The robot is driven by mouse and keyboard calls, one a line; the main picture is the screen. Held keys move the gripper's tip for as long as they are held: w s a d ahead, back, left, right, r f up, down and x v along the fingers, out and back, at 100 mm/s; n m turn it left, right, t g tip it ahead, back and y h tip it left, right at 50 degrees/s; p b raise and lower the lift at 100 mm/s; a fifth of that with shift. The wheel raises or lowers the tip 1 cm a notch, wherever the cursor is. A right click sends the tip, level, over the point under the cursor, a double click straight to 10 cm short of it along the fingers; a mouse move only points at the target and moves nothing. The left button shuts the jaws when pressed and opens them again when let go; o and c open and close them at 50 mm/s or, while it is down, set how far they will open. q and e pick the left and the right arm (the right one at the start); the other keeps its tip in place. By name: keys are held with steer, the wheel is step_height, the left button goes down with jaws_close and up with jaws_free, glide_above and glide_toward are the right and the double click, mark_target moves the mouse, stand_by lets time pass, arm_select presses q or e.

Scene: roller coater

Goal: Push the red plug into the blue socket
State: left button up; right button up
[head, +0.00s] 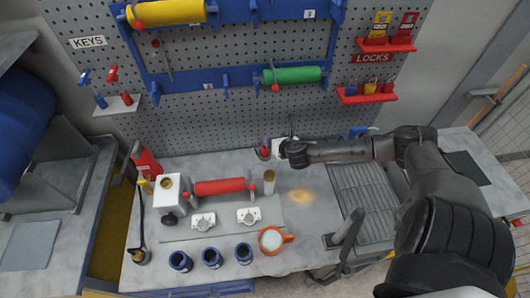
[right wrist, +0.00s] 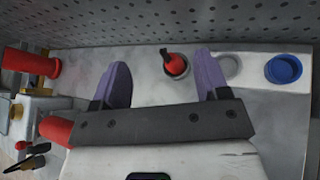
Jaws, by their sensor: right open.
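The red plug (right wrist: 173,62) stands in a round pale holder on the table, with a dark tip leaning up and left. It shows between the two purple fingers of my right gripper (right wrist: 162,62) in the right wrist view. The fingers are spread and apart from it. The blue socket (right wrist: 284,69) is a round blue piece to the right of the right finger. In the head view my right gripper (head: 270,147) is low at the back of the table, near the pegboard. A blue piece (head: 358,132) shows partly behind my arm. My left gripper is not in view.
A pale empty ring (right wrist: 229,66) lies between the plug and the blue socket. A red roller (head: 222,187), a white box (head: 170,192), several dark blue cups (head: 212,257) and an orange cup (head: 272,240) stand on the table. The pegboard (head: 230,128) rises close behind.

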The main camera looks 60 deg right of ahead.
steer(key=n, duration=0.3)
steer(key=b, duration=0.1)
glide_toward(265, 152)
steer(key=w+d, duration=0.4)
steer(key=shift+w+f+y, duration=0.3)
steer(key=shift+w+f, duration=0.05)
steer(key=shift+f, duration=0.25)
steer(key=shift+b+x, duration=0.4)
steer(key=shift+x, duration=1.95)
steer(key=shift+c, duration=0.4)
steer(key=shift+c, duration=0.6)
steer(key=c, duration=0.6)
steer(key=shift+r, duration=0.1)
steer(key=shift+c, duration=1.1)
